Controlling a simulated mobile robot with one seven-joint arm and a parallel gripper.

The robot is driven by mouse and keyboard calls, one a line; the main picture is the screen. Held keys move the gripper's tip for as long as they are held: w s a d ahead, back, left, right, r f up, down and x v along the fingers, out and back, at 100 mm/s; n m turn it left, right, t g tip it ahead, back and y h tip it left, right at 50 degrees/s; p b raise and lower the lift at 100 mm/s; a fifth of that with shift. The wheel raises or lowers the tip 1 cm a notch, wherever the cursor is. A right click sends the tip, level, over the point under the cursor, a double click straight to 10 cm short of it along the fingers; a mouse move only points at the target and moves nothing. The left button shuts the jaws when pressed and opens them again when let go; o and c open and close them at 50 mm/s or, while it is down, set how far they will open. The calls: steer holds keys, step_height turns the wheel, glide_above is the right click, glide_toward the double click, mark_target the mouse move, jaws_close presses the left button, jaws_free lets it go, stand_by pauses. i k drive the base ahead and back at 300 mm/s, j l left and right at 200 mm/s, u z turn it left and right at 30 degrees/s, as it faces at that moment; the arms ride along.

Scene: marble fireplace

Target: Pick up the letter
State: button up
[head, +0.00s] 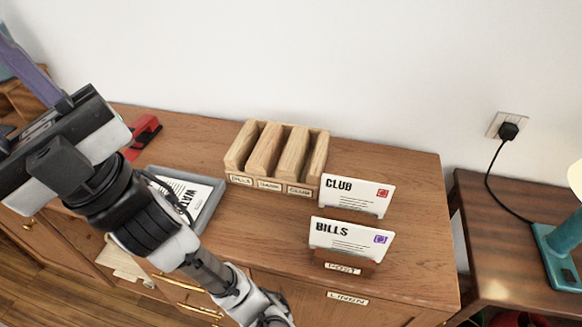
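A white letter marked CLUB (355,195) stands upright on the wooden cabinet top, right of centre in the head view. A second white letter marked BILLS (349,240) stands upright in front of it in a small brown holder (344,264) labelled POST. Another letter (186,194) lies flat in a grey tray at the left, its lettering partly covered by my arm. My gripper (62,150) is at the upper left, well away from the standing letters. Its fingertips are not clearly seen, so its opening cannot be told.
A wooden sorter (277,156) with three labelled slots stands behind the letters, near the wall. The grey tray (208,206) and a red object (143,134) are at the left. A lower side table (500,225) with a teal lamp (560,255) is at the right.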

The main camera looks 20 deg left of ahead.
mark_target(340, 238)
steer(key=l+u, duration=0.4)
steer(key=l, duration=0.55)
steer(key=k+l+u, duration=0.1)
steer(key=l+u, duration=0.25)
steer(key=l, duration=0.65)
